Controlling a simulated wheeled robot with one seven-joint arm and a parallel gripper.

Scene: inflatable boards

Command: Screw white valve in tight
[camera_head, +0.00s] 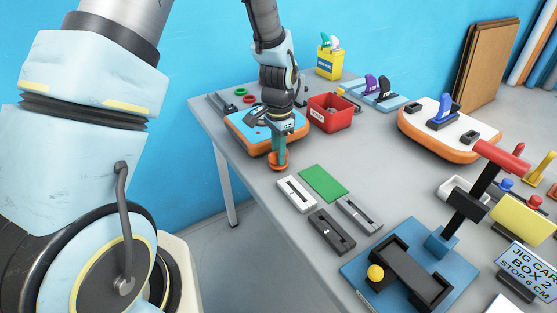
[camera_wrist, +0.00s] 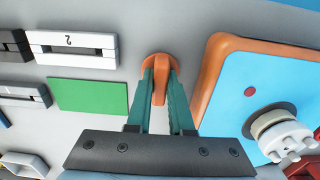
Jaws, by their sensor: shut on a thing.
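My gripper (camera_wrist: 161,92) is shut on the upright fin of an orange round-based piece (camera_wrist: 160,66). In the head view my gripper (camera_head: 279,148) points down at the table beside the near corner of a blue board with an orange rim (camera_head: 247,133). The orange piece (camera_head: 277,163) is at or just above the grey table; I cannot tell if it touches. In the wrist view the white valve (camera_wrist: 287,140) sits in a grey ring on the blue board (camera_wrist: 235,75), right of my gripper and apart from it. My arm hides the valve in the head view.
A red bin (camera_head: 329,113) stands right of the board. A green mat (camera_head: 323,183) and several slotted blocks (camera_head: 295,193) lie nearby.

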